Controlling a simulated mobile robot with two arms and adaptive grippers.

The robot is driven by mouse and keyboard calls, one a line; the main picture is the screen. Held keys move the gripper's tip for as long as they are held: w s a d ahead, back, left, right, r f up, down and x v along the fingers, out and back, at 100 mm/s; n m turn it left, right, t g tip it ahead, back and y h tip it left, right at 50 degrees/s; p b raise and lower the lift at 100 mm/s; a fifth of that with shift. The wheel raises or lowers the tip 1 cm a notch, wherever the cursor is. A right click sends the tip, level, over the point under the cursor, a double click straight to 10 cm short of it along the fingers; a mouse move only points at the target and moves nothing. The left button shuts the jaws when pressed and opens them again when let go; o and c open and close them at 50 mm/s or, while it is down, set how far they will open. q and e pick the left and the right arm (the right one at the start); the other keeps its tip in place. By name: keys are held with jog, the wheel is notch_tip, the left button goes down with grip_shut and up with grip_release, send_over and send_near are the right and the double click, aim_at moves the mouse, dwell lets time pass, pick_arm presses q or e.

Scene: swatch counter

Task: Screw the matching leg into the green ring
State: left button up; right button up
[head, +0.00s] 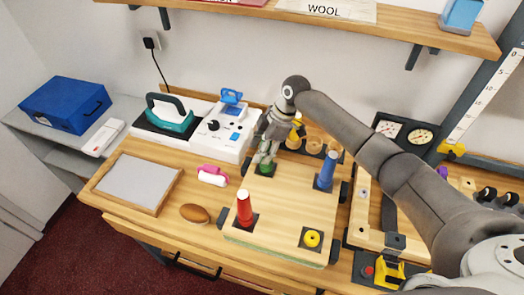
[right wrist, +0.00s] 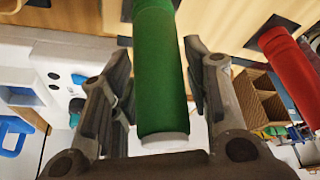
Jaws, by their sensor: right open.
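A pale wooden board (head: 283,203) on the counter has dark square plates at its corners. My right gripper (head: 265,156) is above its far left corner, jaws open. In the right wrist view a green leg (right wrist: 157,70) with a pale end stands between my right gripper's open fingers (right wrist: 160,110), with gaps on both sides. Its far end meets the board by a dark plate. In the head view only green (head: 265,169) at the base shows below the fingers; the ring cannot be told from the leg. My left gripper is not in view.
A red leg (head: 244,208) and a blue leg (head: 326,171) stand on the board. A yellow ring (head: 312,239) is bare at the near right corner. A pink-and-white roller (head: 212,176), a brown oval object (head: 194,214) and a framed panel (head: 137,183) lie left.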

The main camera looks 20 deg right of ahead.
jog(key=c, duration=0.7)
jog(key=shift+r, duration=0.1)
jog(key=shift+c, duration=0.8)
jog(key=m+p, duration=0.2)
jog(key=p, duration=0.1)
jog(key=m+t+p, duration=0.1)
jog(key=p, duration=0.1)
jog(key=shift+d+r+m+h, duration=0.1)
jog(key=shift+r+m+h, duration=0.2)
jog(key=shift+m, duration=0.1)
jog(key=shift+w+f+m+t, duration=0.15)
jog(key=shift+f+m+t, duration=0.15)
jog(key=shift+f+m, duration=0.15)
jog(key=shift+w+d+m, duration=0.1)
jog(key=shift+m, duration=0.45)
jog(key=m+h, duration=0.1)
jog(key=m, duration=0.1)
jog(key=m+t, duration=0.1)
jog(key=m, duration=0.1)
jog(key=shift+w+d+m+t+h, duration=0.1)
jog(key=shift+d+m+t+h, duration=0.05)
jog(key=shift+m+t+h, duration=0.2)
jog(key=m, duration=0.1)
jog(key=m+h, duration=0.1)
jog(key=m, duration=0.2)
jog(key=shift+w+d+m+t+h, duration=0.15)
jog(key=shift+d+m+t+h, duration=0.1)
jog(key=shift+d+h, duration=0.1)
